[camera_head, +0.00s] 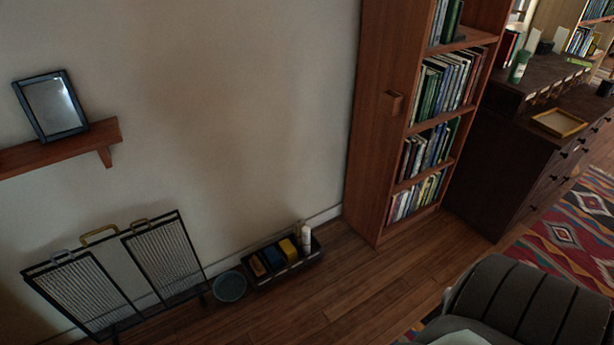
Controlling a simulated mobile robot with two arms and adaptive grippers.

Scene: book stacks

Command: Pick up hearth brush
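I cannot make out a hearth brush for certain. A black caddy (313,258) on the wood floor by the wall holds several small items. Among them are a yellow block (288,248), a blue block (273,256), a brownish-orange item (257,266) and a white bottle (306,238). They are too small to tell whether one is a brush. A round grey-blue bowl or bucket (230,287) stands just left of the caddy. Neither of my grippers is in view.
A black-framed folding screen (163,258) stands at the lower left against the wall. A wall shelf (60,149) holds a framed picture (50,106). A tall bookcase (377,130) and dark cabinet (505,160) stand right. A grey chair (525,305) blocks the lower right. Floor before the caddy is clear.

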